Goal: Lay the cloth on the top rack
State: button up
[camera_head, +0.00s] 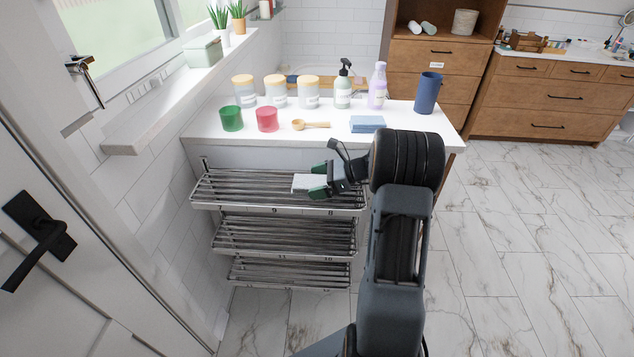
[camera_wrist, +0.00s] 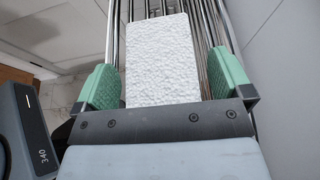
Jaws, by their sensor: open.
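A white, textured folded cloth (camera_head: 306,183) lies on the top rack (camera_head: 245,187), a shelf of metal bars on the front of the white counter. In the wrist view the cloth (camera_wrist: 162,60) sits over the rack's bars (camera_wrist: 208,30), between the green finger pads. My gripper (camera_head: 322,182) is at the right part of the top rack, around the cloth. In the wrist view my gripper (camera_wrist: 165,88) is open, with a gap between each pad and the cloth. The cloth's near end is hidden behind the gripper's palm.
Two lower racks (camera_head: 285,237) are empty. The white counter (camera_head: 385,113) above holds jars, bottles, a green cup (camera_head: 231,119), a red cup (camera_head: 267,120), a wooden scoop (camera_head: 310,125), a blue folded cloth (camera_head: 367,123) and a blue tumbler (camera_head: 427,93). A wall stands left of the racks.

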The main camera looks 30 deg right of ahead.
jog(key=p+v, duration=0.1)
jog(key=v, duration=1)
jog(key=shift+s, duration=0.1)
jog(key=shift+s+r, duration=0.1)
jog(key=shift+s, duration=0.05)
jog(key=s+a+r+n+g+h, duration=0.1)
jog(key=s+a+n+g+h, duration=0.1)
jog(key=a+n, duration=0.35)
jog(key=s+a+r+n+g+h, duration=0.1)
jog(key=s+a+n+g+h, duration=0.15)
jog(key=a, duration=0.55)
jog(key=s+a+n+t+h, duration=0.1)
jog(key=s+a+n+h, duration=0.6)
jog(key=s+n, duration=0.5)
jog(key=n, duration=0.3)
jog(key=shift+a+n, duration=0.35)
jog(key=shift+n, duration=0.05)
jog(key=shift+s+r, duration=0.1)
jog(key=shift+s, duration=0.05)
